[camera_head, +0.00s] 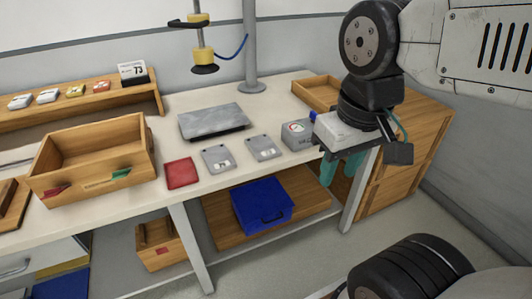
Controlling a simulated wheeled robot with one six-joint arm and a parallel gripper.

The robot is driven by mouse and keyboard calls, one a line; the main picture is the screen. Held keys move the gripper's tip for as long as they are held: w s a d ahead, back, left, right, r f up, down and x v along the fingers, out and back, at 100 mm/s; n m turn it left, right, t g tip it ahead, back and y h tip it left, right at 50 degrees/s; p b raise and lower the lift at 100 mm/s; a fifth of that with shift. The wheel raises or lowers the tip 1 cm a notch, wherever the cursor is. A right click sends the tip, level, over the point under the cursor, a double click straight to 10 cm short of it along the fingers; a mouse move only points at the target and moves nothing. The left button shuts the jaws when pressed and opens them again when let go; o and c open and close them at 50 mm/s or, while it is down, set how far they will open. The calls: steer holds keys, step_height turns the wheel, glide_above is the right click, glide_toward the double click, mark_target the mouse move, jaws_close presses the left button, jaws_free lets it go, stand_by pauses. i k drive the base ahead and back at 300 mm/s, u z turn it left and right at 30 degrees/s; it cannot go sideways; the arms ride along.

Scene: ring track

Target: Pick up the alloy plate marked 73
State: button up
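Two small grey plates lie flat near the front edge of the white bench. The left grey plate (217,159) has a small label at its lower edge, too small to read surely. The right grey plate (263,148) also has a small label that I cannot read. A white card (133,72) reading 73 stands on the wooden shelf at the back left. My gripper (339,174) points down at the bench's right front edge, right of both plates. Its teal fingers look apart, with nothing between them.
A red square (181,173) lies left of the plates, and a dark-grey slab (213,121) behind them. A grey gauge box (298,134) stands between the right plate and my gripper. A wooden bin (88,190) is at left; a blue case (262,206) is below.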

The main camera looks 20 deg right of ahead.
mark_target(264, 149)
steer(key=z, duration=3.2)
steer(key=k, duration=1.6)
steer(key=u, duration=2)
steer(key=i, duration=0.5)
